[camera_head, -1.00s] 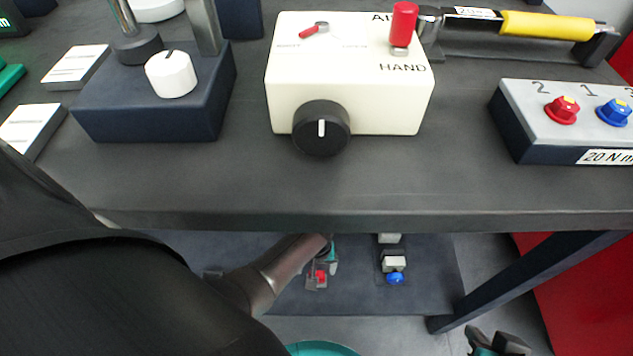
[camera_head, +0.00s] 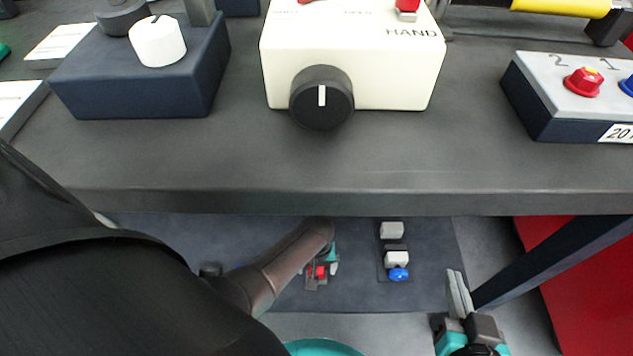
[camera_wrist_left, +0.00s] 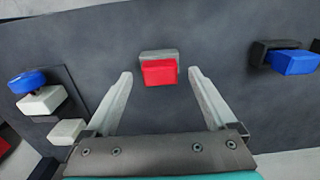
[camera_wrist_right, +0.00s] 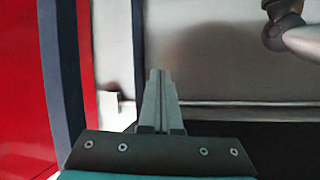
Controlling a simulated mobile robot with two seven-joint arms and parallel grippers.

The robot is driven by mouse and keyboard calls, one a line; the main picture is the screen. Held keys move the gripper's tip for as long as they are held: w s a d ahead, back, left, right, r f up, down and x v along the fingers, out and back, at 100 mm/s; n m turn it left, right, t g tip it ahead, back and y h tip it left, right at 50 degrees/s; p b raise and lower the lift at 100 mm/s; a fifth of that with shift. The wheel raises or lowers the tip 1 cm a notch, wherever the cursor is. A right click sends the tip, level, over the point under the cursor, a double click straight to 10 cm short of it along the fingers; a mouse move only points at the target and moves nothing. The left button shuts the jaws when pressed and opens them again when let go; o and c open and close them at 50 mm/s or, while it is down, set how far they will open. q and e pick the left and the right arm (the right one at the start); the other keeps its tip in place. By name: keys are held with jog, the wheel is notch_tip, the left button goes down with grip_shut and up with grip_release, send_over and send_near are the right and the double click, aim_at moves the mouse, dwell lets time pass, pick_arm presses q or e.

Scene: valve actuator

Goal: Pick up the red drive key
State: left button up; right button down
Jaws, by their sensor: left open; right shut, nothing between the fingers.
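The red drive key (camera_wrist_left: 159,73) sits on a grey piece on the dark lower shelf, near the centre of the left wrist view. In the head view the red key (camera_head: 320,272) shows small under the worktop, partly covered by my left gripper. My left gripper (camera_wrist_left: 161,70) is open, its fingers to the left and right of the key in the picture, with gaps on both sides. Whether the key lies between the fingers in depth is unclear. My right gripper (camera_head: 457,290) is shut and empty, below the worktop's front edge; its closed fingers also show in the right wrist view (camera_wrist_right: 158,75).
A blue key (camera_wrist_left: 295,62) in a dark holder lies right of the red one. A blue knob with white blocks (camera_wrist_left: 40,102) stands left. The worktop edge (camera_head: 350,203) overhangs the shelf. A dark leg (camera_head: 530,265) and red panel (camera_head: 610,280) are near my right gripper.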

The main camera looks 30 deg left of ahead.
pick_arm(q)
jog(key=shift+f+b, duration=0.35)
jog(key=shift+f, duration=0.15)
pick_arm(e)
jog(key=shift+a+r+t+y, duration=0.4)
jog(key=shift+a+t, duration=0.3)
jog(key=shift+t, duration=0.1)
pick_arm(q)
jog(key=shift+c, duration=0.2)
grip_shut()
